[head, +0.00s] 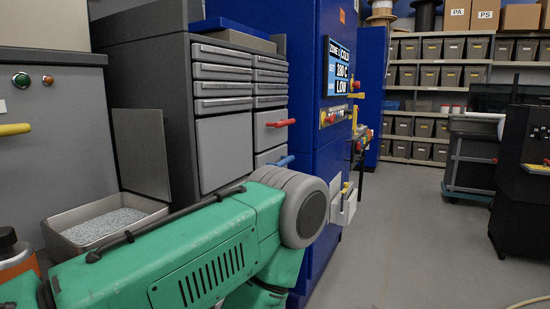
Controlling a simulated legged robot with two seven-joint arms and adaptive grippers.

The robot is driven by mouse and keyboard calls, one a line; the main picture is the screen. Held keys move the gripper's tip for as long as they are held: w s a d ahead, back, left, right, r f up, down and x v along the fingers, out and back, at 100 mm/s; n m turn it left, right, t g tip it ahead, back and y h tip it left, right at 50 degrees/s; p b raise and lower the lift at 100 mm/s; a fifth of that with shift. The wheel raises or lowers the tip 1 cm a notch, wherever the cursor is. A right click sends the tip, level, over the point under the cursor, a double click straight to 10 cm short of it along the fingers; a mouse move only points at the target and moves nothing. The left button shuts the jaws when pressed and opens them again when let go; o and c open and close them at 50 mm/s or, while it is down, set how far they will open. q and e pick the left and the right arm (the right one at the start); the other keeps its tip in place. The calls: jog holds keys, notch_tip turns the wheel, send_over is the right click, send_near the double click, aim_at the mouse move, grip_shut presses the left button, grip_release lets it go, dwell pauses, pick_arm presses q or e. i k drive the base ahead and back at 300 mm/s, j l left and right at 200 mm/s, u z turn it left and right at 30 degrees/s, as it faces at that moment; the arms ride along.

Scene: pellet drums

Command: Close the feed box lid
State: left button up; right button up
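The feed box (58,238) is a low grey metal box at the lower left, holding pale grey pellets. Its lid (142,155) is a flat grey panel that stands upright at the box's back edge, so the box is open. My green arm crosses the lower part of the view in front of the box and hides some of its front right side. Neither of my grippers is in view.
A grey drawer cabinet (222,140) with a red handle and a blue handle stands behind the lid. A tall blue machine (310,180) with a display stands right of it. An orange container (18,264) is at the left edge.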

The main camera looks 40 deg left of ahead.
aim_at(139, 135)
jog(key=i+l, duration=0.1)
jog(key=i, duration=1.9)
jog(key=i+u, duration=0.1)
jog(key=u, duration=0.35)
jog(key=i+u, duration=0.1)
jog(key=u, duration=0.4)
jog(key=i+u, duration=0.1)
jog(key=u, duration=0.35)
jog(key=l+u, duration=0.15)
jog(key=u, duration=0.3)
jog(key=i+j+u, duration=0.1)
jog(key=u, duration=0.4)
jog(key=i+j+u, duration=0.1)
jog(key=u, duration=0.4)
jog(key=i+j+u, duration=0.15)
jog(key=u, duration=0.35)
jog(key=i+u, duration=0.15)
jog(key=u, duration=0.35)
jog(key=k, duration=0.2)
jog(key=j+u, duration=0.05)
